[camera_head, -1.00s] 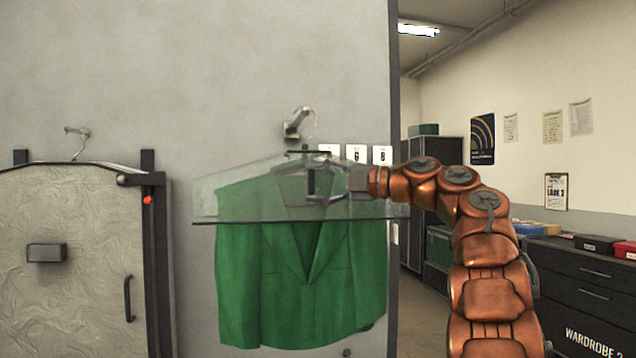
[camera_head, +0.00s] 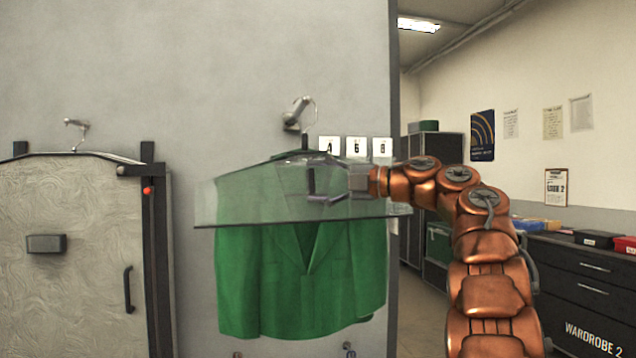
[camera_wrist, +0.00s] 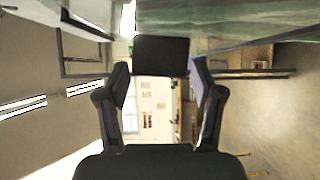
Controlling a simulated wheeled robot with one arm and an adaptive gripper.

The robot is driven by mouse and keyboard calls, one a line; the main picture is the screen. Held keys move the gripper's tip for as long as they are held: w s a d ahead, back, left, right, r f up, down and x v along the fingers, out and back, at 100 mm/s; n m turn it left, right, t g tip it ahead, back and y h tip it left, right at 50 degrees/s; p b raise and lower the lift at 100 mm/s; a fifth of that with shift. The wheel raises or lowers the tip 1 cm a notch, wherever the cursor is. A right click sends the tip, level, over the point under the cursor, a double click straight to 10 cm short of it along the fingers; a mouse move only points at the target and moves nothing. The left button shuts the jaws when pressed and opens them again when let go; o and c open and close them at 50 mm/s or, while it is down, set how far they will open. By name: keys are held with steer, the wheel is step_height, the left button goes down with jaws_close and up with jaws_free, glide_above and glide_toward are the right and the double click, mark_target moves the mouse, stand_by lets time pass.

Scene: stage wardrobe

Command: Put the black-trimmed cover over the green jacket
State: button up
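The green jacket (camera_head: 290,290) hangs on the wall below a metal hook (camera_head: 296,112). The black-trimmed cover (camera_head: 250,203) is see-through with a dark lower edge. It is around or in front of the jacket's shoulders, I cannot tell which, and its lower edge crosses the upper chest, slightly higher at right. Most of the jacket below it is bare. My gripper (camera_head: 322,187) is at the cover's dark handle (camera_head: 311,180). In the wrist view the fingers (camera_wrist: 160,85) flank a black block (camera_wrist: 160,56), seemingly that handle, and appear closed on it.
A pale textured panel (camera_head: 70,270) with black fittings and a side handle (camera_head: 128,290) stands left of the jacket. Number tags (camera_head: 356,147) are on the wall behind my wrist. The wall ends just right of the jacket; a dark drawer cabinet (camera_head: 580,300) stands beyond.

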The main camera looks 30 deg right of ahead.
steer(key=shift+o, duration=1.4)
steer(key=v, duration=1.2)
